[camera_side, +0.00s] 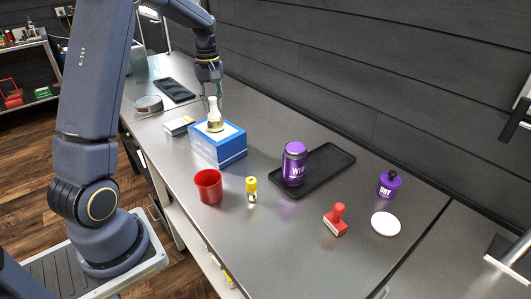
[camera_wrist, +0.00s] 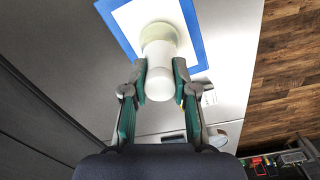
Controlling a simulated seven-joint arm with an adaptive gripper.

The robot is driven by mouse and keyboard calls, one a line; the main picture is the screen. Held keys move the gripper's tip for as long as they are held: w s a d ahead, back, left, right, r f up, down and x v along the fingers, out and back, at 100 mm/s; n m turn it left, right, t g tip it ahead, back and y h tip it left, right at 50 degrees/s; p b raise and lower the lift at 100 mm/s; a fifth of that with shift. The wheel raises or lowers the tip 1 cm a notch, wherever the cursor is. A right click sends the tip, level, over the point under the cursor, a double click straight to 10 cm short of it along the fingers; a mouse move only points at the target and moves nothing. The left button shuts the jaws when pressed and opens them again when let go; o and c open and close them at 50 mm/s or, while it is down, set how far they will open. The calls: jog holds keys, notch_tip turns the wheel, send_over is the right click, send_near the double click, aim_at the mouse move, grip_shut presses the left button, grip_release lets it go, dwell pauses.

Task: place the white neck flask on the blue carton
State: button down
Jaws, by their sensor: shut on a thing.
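The white neck flask (camera_side: 214,111) has a white neck and a yellowish lower part. It is upright over the top of the blue carton (camera_side: 231,151), and its base appears to touch the carton's pale top. My gripper (camera_side: 212,93) comes from above with its fingers on both sides of the neck. In the wrist view my gripper (camera_wrist: 160,66) is shut on the white neck flask (camera_wrist: 160,45), and the carton's blue border (camera_wrist: 194,22) shows beyond it. Whether the base bears its full weight on the carton I cannot tell.
A red cup (camera_side: 208,187) and a yellow-capped vial (camera_side: 251,189) stand in front of the carton. A purple jar (camera_side: 294,163) stands on a black tray (camera_side: 331,160). A red stamp (camera_side: 336,220), purple bottle (camera_side: 389,184) and white disc (camera_side: 385,224) are at right. A small box (camera_side: 178,125) is left.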

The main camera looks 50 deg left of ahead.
jog(key=shift+f, duration=0.15)
jog(key=c, duration=0.9)
grip_release()
notch_tip(320, 180, up, 12)
jog(key=s+d+r+m+t, duration=0.1)
jog(key=s+d+r+m, duration=0.15)
jog(key=d, duration=0.45)
jog(key=s+d+f+m+t, duration=0.1)
jog(key=s+d+f+m, duration=0.1)
jog(key=s+d+m, duration=0.2)
jog(key=s+d+f+m+t, duration=0.1)
jog(key=s+d+m, duration=0.3)
jog(key=d, duration=0.4)
jog(key=s+d+f+m+t, duration=0.2)
jog(key=s+d+m, duration=0.2)
jog(key=s+d, duration=0.2)
jog(key=shift+s+d+f+m+t, duration=0.1)
jog(key=shift+s+f+m+t, duration=0.15)
jog(key=shift+f+t, duration=0.05)
